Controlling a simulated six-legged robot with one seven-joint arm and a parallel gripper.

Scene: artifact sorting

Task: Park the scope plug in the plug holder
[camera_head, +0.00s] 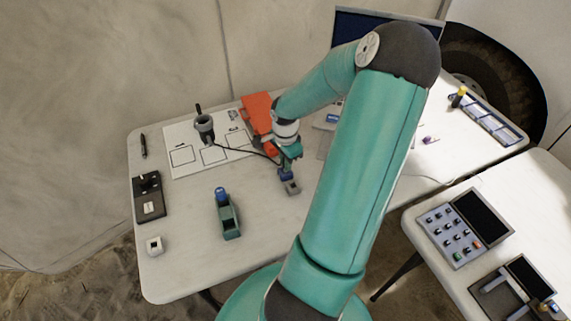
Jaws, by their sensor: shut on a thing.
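My gripper (288,160) points down over the middle of the near table. It is shut on the blue scope plug (285,174), which is partly hidden by the fingers. A thin black cable runs from the dark round scope (204,123) on the white sheet to the gripper. A small grey block, which looks like the plug holder (292,188), stands on the table directly below the plug. The plug's lower end is at or just above the block; I cannot tell whether it is inside.
A white sheet with outlined squares (182,156) and an orange-red case (257,112) lie behind. A control panel (464,228) is right.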

